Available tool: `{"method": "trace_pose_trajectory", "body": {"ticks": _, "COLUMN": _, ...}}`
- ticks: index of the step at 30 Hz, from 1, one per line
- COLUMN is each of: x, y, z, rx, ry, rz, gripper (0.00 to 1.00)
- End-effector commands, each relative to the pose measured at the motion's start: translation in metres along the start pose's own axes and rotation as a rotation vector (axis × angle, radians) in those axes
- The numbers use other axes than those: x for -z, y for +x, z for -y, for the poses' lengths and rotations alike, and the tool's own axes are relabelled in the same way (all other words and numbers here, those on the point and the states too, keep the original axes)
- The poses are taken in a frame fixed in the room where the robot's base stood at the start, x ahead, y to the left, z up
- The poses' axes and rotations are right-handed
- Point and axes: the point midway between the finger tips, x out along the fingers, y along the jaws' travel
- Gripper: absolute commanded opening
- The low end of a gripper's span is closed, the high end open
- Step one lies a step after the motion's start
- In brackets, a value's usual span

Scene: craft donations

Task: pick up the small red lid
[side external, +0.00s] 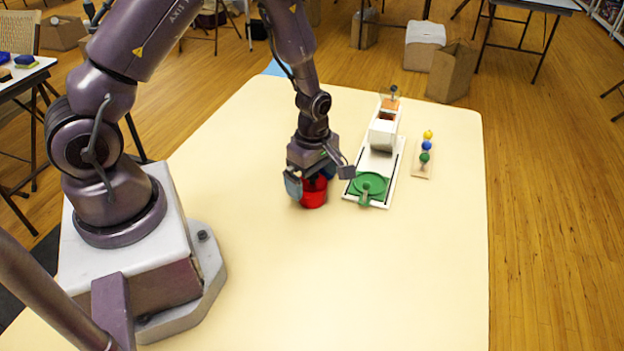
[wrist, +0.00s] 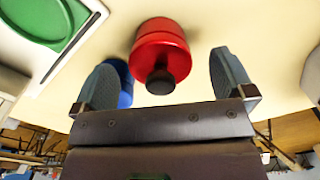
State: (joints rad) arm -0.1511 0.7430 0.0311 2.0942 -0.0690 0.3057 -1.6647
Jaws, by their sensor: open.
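A red round piece (wrist: 162,52) with a dark knob (wrist: 160,81) shows between my fingers in the wrist view. It looks stepped, like a lid on a red body, but I cannot tell for sure where lid and body part. In the side view the red thing (side external: 314,193) stands on the cream table under my gripper (side external: 319,180), its top partly hidden. My gripper is open, with one finger on each side and gaps visible in the wrist view (wrist: 163,72). A blue object (wrist: 124,84) is partly hidden behind the left finger.
A white board (side external: 378,166) with a green disc (side external: 369,184) and a white block lies right of my gripper. Beyond it is a small wooden rack (side external: 422,165) with yellow, blue and green balls. The table's front (side external: 380,280) is clear.

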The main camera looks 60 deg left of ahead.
Motion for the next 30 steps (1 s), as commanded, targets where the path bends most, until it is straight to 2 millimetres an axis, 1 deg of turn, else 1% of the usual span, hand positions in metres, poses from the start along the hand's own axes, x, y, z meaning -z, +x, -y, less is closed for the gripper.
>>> {"method": "trace_pose_trajectory", "body": {"ticks": 2, "x": 0.0, "y": 0.005, "z": 0.0, "rx": 0.001, "ry": -0.001, "rz": 0.0, "gripper": 1.0}}
{"method": "trace_pose_trajectory", "body": {"ticks": 8, "x": 0.0, "y": 0.005, "z": 0.0, "rx": -0.001, "ry": -0.001, "rz": 0.001, "gripper": 1.0}}
{"method": "trace_pose_trajectory", "body": {"ticks": 9, "x": 0.0, "y": 0.005, "z": 0.0, "rx": -0.001, "ry": 0.0, "rz": 0.001, "gripper": 0.95}}
{"method": "trace_pose_trajectory", "body": {"ticks": 11, "x": 0.0, "y": 0.005, "z": 0.0, "rx": -0.001, "ry": 0.0, "rz": 0.0, "gripper": 0.82}}
{"method": "trace_pose_trajectory", "body": {"ticks": 12, "x": 0.0, "y": 0.005, "z": 0.0, "rx": -0.001, "ry": 0.0, "rz": 0.0, "gripper": 0.72}}
{"method": "trace_pose_trajectory", "body": {"ticks": 14, "x": 0.0, "y": 0.005, "z": 0.0, "rx": -0.001, "ry": 0.0, "rz": 0.0, "gripper": 0.59}}
{"method": "trace_pose_trajectory", "body": {"ticks": 15, "x": 0.0, "y": 0.005, "z": 0.0, "rx": -0.001, "ry": 0.0, "rz": 0.0, "gripper": 0.49}}
{"method": "trace_pose_trajectory", "body": {"ticks": 16, "x": 0.0, "y": 0.005, "z": 0.0, "rx": -0.001, "ry": 0.0, "rz": 0.0, "gripper": 0.47}}
{"method": "trace_pose_trajectory", "body": {"ticks": 17, "x": 0.0, "y": 0.005, "z": 0.0, "rx": -0.001, "ry": 0.0, "rz": 0.0, "gripper": 0.47}}
{"method": "trace_pose_trajectory", "body": {"ticks": 18, "x": 0.0, "y": 0.004, "z": 0.0, "rx": -0.001, "ry": 0.0, "rz": 0.0, "gripper": 0.43}}
{"method": "trace_pose_trajectory", "body": {"ticks": 26, "x": 0.0, "y": 0.001, "z": -0.001, "rx": -0.002, "ry": 0.0, "rz": 0.0, "gripper": 0.43}}
{"method": "trace_pose_trajectory", "body": {"ticks": 30, "x": 0.0, "y": -0.011, "z": -0.001, "rx": -0.004, "ry": 0.002, "rz": 0.0, "gripper": 0.43}}
